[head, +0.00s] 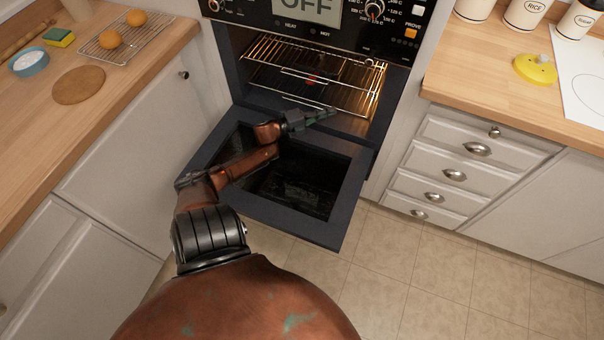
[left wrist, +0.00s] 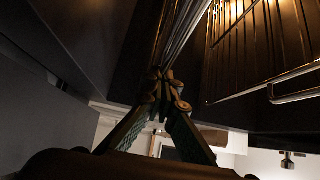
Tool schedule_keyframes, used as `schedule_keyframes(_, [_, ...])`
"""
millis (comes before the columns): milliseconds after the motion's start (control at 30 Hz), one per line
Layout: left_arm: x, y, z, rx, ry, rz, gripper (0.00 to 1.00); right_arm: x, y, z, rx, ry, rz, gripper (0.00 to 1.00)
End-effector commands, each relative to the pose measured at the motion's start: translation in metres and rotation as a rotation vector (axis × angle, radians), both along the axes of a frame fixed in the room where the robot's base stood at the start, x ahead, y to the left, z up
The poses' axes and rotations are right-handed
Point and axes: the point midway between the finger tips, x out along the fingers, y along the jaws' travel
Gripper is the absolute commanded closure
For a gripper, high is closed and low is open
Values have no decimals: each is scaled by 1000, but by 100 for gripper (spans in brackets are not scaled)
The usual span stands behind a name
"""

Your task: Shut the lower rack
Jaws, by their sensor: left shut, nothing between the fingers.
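The oven (head: 315,70) is lit inside, and its door (head: 335,215) is folded down open. Wire racks show in the cavity. The lower rack (head: 335,95) sits under another rack (head: 300,52) and its front part reaches toward the opening. My left gripper (head: 330,114) is shut and empty at the oven mouth, above the open door and close to the lower rack's front edge. I cannot tell whether they touch. In the left wrist view the closed fingers (left wrist: 163,88) point toward wire bars, with more rack bars (left wrist: 265,60) at the upper right. My right gripper is not in view.
A control panel (head: 310,12) reading OFF is above the cavity. Drawers (head: 455,175) stand to the right and a cabinet (head: 125,160) to the left. The tiled floor is clear.

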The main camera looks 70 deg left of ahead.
Motion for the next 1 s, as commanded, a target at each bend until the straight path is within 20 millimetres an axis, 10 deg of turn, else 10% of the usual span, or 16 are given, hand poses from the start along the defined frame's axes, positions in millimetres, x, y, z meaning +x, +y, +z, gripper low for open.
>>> schedule_keyframes(333, [-8,9,6,2,-4,18,100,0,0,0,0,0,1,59])
schedule_keyframes(1000, [-118,1,2,2,-1,3,100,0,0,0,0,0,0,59])
